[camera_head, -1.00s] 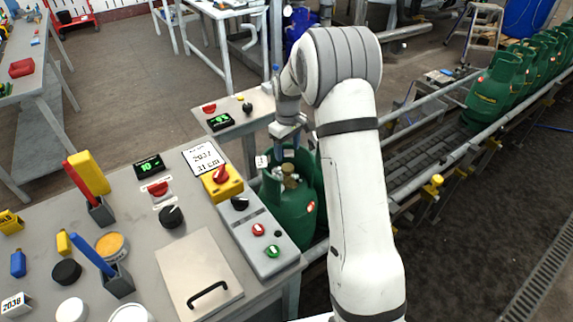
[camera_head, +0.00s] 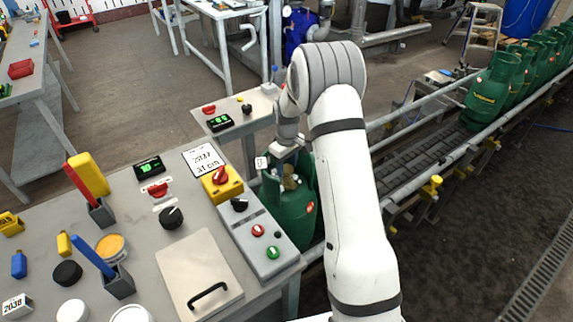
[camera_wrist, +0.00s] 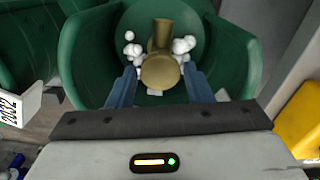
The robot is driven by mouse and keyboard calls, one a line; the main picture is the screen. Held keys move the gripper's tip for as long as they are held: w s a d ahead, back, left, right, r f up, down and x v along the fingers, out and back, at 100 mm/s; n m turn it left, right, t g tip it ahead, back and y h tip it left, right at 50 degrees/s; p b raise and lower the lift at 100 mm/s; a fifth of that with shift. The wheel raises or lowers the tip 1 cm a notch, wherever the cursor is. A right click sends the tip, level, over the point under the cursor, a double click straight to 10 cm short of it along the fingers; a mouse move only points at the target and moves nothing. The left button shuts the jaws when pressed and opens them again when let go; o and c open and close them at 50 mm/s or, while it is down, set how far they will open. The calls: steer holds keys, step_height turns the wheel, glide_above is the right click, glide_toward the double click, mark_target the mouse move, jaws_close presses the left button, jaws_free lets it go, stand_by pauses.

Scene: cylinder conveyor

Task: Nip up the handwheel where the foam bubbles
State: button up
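A green gas cylinder (camera_head: 290,222) stands at the table's right edge. In the wrist view its green collar (camera_wrist: 78,50) surrounds a brass valve (camera_wrist: 162,35) with a round brass handwheel (camera_wrist: 160,72). White foam bubbles (camera_wrist: 184,46) lie in clumps on both sides of this valve. My gripper (camera_wrist: 160,78) is open, with one blue finger on each side of the handwheel. Gaps show between the fingers and the wheel. In the head view my gripper is over the cylinder top, and its fingers are mostly hidden.
Another green cylinder (camera_wrist: 22,45) stands close at left in the wrist view. A white tag (camera_wrist: 18,107) is near it. A grey control box (camera_head: 268,240) and a yellow switch box (camera_head: 222,186) sit on the table beside the cylinder. The conveyor (camera_head: 425,160) runs to the back right.

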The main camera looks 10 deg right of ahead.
mark_target(287, 168)
steer(key=c, duration=0.6)
steer(key=shift+f+m+b, duration=0.1)
steer(key=shift+m+b, duration=0.55)
steer(key=shift+m, duration=0.35)
steer(key=m+b, duration=0.1)
steer(key=m, duration=0.2)
steer(key=shift+m, duration=0.3)
steer(key=o, duration=1)
steer(key=shift+c, duration=0.2)
step_height(287, 168, up, 8)
steer(key=shift+f, duration=0.15)
steer(key=shift+r, duration=0.2)
